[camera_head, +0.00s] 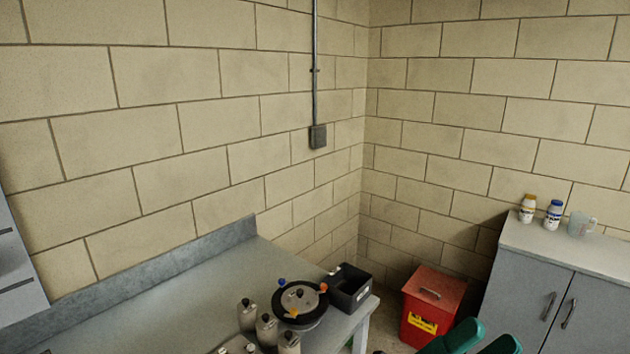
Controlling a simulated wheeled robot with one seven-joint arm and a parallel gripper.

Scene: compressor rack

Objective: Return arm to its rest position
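I cannot make out my gripper in the head view. Two rounded dark green shapes (462,336) are cut off by the bottom edge, right of the middle. I cannot tell what they belong to. No other part that is clearly my arm shows.
A grey bench (180,300) at lower left bears a round black device (300,302), several grey bottles (267,330) and a black bin (350,287). A red container (432,305) stands on the floor. A grey cabinet (545,290) at right bears two small bottles (553,214) and a clear jug (579,225).

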